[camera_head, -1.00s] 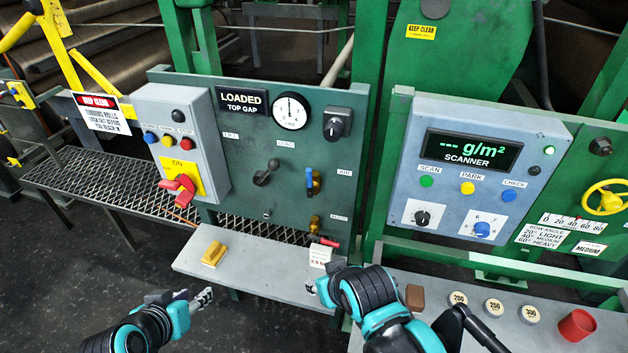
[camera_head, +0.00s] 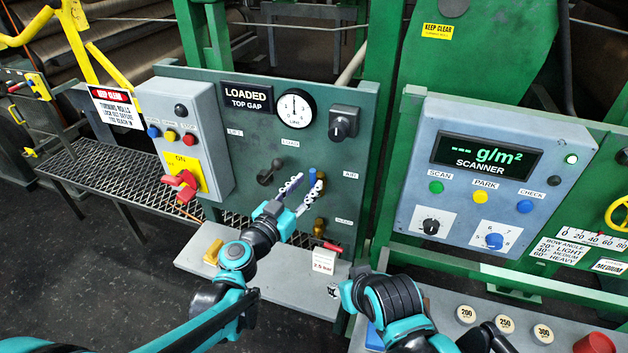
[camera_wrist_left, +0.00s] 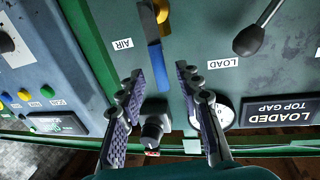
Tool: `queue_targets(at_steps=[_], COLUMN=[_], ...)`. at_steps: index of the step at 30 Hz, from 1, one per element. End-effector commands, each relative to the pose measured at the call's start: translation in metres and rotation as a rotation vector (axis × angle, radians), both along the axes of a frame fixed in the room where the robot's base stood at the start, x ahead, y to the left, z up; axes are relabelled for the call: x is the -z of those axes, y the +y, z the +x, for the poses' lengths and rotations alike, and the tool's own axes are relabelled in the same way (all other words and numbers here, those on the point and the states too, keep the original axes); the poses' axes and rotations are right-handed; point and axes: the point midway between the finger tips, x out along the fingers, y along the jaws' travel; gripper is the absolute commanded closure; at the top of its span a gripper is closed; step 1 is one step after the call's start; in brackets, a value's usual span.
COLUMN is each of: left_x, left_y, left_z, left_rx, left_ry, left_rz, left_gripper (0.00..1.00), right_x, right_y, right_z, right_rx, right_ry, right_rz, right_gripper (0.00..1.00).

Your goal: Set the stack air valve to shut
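Contact cannot be told. My right gripper (camera_head: 334,291) is low over the shelf; its finger opening is unclear.
A black LOAD lever (camera_head: 270,172) is just left of the valve, and a red-handled brass valve (camera_head: 320,228) is below it. A gauge (camera_head: 294,107) and dark knob (camera_head: 343,124) are above. A yellow block (camera_head: 213,252) and white card (camera_head: 325,262) are on the shelf.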

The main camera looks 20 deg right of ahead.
Motion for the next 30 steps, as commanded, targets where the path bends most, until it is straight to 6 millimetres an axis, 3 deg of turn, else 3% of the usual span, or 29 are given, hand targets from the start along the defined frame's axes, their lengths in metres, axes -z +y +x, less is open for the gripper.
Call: queue_targets(at_steps=[6,17,21,30], left_x=[0.001,0.0,0.0,0.0], left_y=[-0.021,-0.026,-0.026,-0.026], left_z=[0.02,0.025,0.025,0.026], left_rx=[0.001,0.0,0.0,0.0], left_ry=[0.0,0.0,0.0,-0.003], left_rz=[0.0,0.0,0.0,0.004], left_gripper=[0.65,0.65,0.99,1.0], right_x=[0.007,0.008,0.008,0.008], right_y=[0.0,0.0,0.0,0.0], right_z=[0.0,0.0,0.0,0.0], right_rx=[0.0,0.0,0.0,0.0], right_ry=[0.0,0.0,0.0,0.0], right_rz=[0.0,0.0,0.0,0.0], right_gripper=[0.6,0.6,0.6,0.6])
